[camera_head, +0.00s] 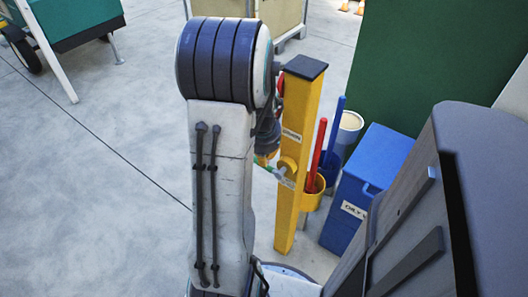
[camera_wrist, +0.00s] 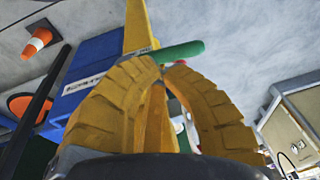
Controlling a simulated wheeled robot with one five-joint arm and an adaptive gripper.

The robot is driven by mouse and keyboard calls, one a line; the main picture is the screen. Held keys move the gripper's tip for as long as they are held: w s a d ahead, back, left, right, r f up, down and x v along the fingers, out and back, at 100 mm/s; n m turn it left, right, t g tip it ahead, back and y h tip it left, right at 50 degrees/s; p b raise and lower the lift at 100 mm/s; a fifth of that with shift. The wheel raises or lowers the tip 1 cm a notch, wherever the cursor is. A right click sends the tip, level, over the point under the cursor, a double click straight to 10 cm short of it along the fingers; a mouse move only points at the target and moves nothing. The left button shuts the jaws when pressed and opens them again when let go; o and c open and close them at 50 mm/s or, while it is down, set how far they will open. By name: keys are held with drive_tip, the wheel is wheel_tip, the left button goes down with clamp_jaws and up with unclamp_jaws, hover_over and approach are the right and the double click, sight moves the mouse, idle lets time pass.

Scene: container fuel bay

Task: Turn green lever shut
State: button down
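The green lever (camera_wrist: 182,51) lies across the wrist view just beyond my fingertips. Its left end runs close to the left fingertip, and I cannot tell whether they touch. In the head view only a small green piece shows beside the yellow post (camera_head: 300,130), mostly hidden by my arm. The post also shows in the wrist view (camera_wrist: 138,22). My gripper (camera_wrist: 165,67) has yellow ribbed fingers that curve inward, with the tips nearly together. Nothing is clearly held between them. In the head view the gripper (camera_head: 263,160) is largely hidden behind my arm, left of the post.
A yellow cup (camera_head: 311,201) on the post holds a red-handled tool (camera_head: 318,150). A blue box (camera_head: 388,155) stands right of the post, with a pale-topped bin (camera_head: 349,125) behind. A dark green wall (camera_head: 440,60) bounds the right.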

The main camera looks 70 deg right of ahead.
drive_tip(key=shift+b+x, duration=0.35)
drive_tip(key=shift+x, duration=1.25)
drive_tip(key=shift+b+x, duration=0.8)
drive_tip(key=shift+b, duration=0.3)
drive_tip(key=shift+w+a+r, duration=0.1)
drive_tip(key=p+v, duration=0.6)
drive_tip(key=v, duration=0.8)
drive_tip(key=shift+w+d, duration=0.4)
drive_tip(key=shift+w, duration=0.25)
drive_tip(key=shift+r, duration=0.1)
